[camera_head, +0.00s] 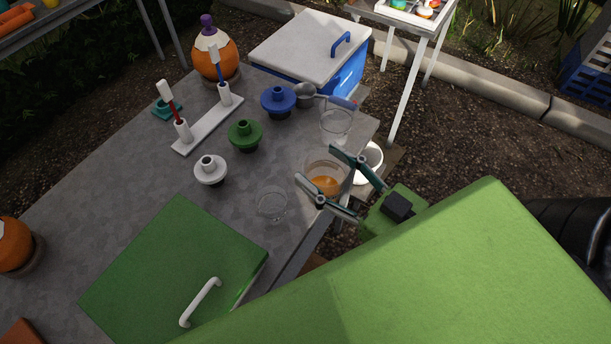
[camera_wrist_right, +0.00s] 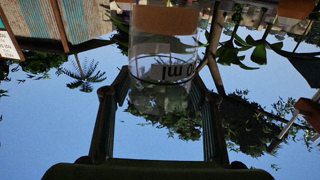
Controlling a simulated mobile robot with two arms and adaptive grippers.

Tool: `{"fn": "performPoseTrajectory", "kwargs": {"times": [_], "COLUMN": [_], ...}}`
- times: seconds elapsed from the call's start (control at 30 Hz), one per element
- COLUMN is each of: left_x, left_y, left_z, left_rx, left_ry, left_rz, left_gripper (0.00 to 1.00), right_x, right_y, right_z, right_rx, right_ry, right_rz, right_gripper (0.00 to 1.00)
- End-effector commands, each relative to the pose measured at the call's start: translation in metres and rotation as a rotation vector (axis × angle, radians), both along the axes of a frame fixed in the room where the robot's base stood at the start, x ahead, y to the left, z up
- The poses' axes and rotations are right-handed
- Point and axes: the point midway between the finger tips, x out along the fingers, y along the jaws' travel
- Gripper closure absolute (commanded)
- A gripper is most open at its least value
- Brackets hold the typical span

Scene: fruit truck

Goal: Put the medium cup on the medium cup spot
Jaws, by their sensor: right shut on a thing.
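My right gripper (camera_head: 341,185) is shut on a clear cup (camera_head: 313,164) at the right edge of the grey table. Orange-brown content shows low in this cup. In the right wrist view, which looks upside down, the same cup (camera_wrist_right: 160,95) is between the fingers, with part of a "ml" marking. I cannot tell whether its base touches the table. Another clear cup (camera_head: 335,124) stands behind it, and a further clear cup (camera_head: 272,204) stands in front-left. No marked cup spot can be made out. My left gripper is not in view.
Blue (camera_head: 277,100), green (camera_head: 245,134) and white (camera_head: 210,169) lid-like pieces sit on the table (camera_head: 120,180). A metal scoop (camera_head: 306,91) lies near the back cup. A green box lid (camera_head: 170,270) covers the front. A white bucket (camera_head: 372,160) is beyond the right edge.

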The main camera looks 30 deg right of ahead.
Motion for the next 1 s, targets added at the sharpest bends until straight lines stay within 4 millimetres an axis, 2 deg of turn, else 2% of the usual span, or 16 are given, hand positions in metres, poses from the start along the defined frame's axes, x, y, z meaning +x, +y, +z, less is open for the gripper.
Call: {"fn": "performPoseTrajectory", "kwargs": {"times": [0.2,0.33,0.4,0.47,0.8,1.0], "left_x": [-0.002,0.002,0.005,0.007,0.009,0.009], "left_y": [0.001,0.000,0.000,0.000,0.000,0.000], "left_z": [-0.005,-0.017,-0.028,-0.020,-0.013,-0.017], "left_rx": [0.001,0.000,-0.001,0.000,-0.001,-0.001], "left_ry": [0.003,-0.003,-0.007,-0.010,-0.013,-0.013], "left_rz": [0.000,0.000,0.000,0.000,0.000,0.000], "left_gripper": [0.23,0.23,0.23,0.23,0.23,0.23], "right_x": [-0.003,0.007,0.018,0.028,0.089,0.115], "right_y": [0.005,0.003,0.000,-0.003,-0.019,-0.026], "right_z": [0.000,-0.007,-0.014,-0.011,-0.038,-0.076], "right_rx": [0.002,0.002,0.002,0.002,0.002,0.004], "right_ry": [0.007,0.004,0.003,0.003,0.005,0.008], "right_rz": [0.063,0.073,0.074,0.071,0.068,0.066], "right_gripper": [0.69,0.69,0.69,0.69,0.69,0.69]}}
